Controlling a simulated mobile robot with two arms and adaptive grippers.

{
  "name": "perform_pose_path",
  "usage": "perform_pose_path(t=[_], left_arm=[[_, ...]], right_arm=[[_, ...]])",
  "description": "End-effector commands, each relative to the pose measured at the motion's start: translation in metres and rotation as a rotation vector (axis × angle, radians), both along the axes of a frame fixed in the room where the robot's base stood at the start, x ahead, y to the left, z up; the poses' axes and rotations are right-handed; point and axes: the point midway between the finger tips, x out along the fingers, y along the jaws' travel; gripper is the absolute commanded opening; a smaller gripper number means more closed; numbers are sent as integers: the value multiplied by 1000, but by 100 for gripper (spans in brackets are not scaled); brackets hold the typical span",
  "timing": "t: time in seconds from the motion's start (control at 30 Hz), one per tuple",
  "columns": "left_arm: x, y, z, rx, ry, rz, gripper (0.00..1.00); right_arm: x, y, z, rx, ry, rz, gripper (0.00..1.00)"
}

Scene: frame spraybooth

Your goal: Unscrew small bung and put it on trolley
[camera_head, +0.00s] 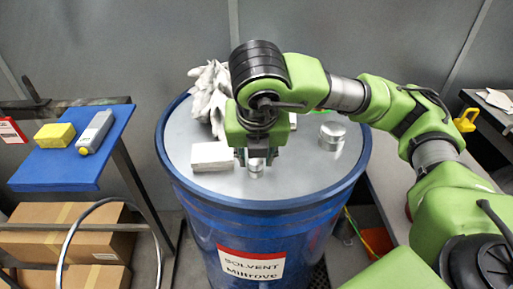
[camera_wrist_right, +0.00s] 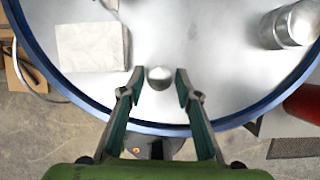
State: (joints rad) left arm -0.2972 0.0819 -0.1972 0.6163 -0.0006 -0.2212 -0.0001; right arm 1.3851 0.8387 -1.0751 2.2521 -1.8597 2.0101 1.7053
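The small bung (camera_head: 255,170) is a small silvery cap on the grey lid of the blue drum (camera_head: 240,218), near its front edge. My right gripper (camera_head: 256,157) is above it, pointing down. In the right wrist view the small bung (camera_wrist_right: 159,77) lies between the fingertips of the right gripper (camera_wrist_right: 159,84), with a gap on each side. The fingers are open and hold nothing. A blue-topped stand (camera_head: 50,172) at the left may be the trolley; I see no wheels. My left gripper is not in view.
On the lid are a white block (camera_head: 212,156), crumpled white gloves (camera_head: 211,90) and a larger silvery bung (camera_head: 332,136). A yellow sponge (camera_head: 54,135) and a grey bottle (camera_head: 95,132) occupy the stand's rear; its front is clear. Cardboard boxes (camera_head: 75,241) lie below.

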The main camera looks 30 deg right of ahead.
Motion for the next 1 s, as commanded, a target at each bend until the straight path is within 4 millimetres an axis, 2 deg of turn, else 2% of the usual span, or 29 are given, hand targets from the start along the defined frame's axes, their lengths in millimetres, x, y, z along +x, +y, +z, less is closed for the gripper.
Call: perform_pose_path(t=[0.23,0.33,0.57,0.8,1.0], left_arm=[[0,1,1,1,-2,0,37],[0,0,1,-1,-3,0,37],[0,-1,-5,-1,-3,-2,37],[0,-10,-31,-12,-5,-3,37],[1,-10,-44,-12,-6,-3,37]], right_arm=[[0,0,-1,0,0,-11,31],[0,0,-1,0,0,-10,5],[0,-1,-3,1,-1,10,5],[0,-2,-6,1,-2,199,5],[-1,-3,-4,0,2,359,5]])
